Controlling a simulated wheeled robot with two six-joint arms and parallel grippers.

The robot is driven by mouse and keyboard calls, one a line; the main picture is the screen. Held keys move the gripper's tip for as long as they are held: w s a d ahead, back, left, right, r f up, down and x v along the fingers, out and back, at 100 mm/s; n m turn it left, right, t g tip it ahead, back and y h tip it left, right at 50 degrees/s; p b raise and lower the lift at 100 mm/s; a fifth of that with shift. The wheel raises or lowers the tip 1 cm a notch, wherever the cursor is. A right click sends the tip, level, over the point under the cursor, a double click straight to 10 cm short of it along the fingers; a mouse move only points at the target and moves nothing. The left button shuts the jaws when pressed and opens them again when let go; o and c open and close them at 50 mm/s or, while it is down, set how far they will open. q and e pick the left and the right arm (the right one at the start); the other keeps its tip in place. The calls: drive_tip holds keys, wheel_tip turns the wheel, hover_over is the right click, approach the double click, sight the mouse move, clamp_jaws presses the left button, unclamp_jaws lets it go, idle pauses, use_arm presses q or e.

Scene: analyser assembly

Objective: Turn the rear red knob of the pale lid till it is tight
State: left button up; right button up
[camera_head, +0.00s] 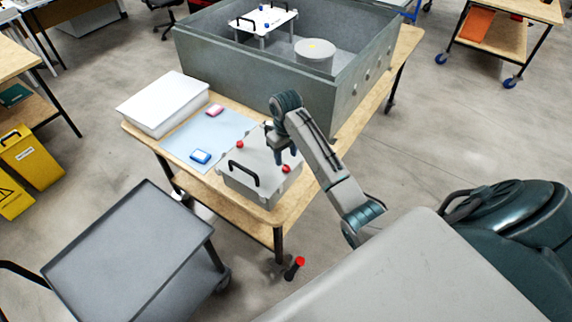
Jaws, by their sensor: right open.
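The pale lid (258,160) lies on a grey box near the front end of the wooden table, with two black handles. My arm partly hides the far handle. My left gripper is out of view.
A large grey tub (262,84) fills the table's rear. A grey cart (128,250) stands front left.

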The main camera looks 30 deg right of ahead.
sight(286, 167)
drive_tip(key=shift+f+p, duration=0.6)
drive_tip(key=shift+f, duration=1.95)
clamp_jaws()
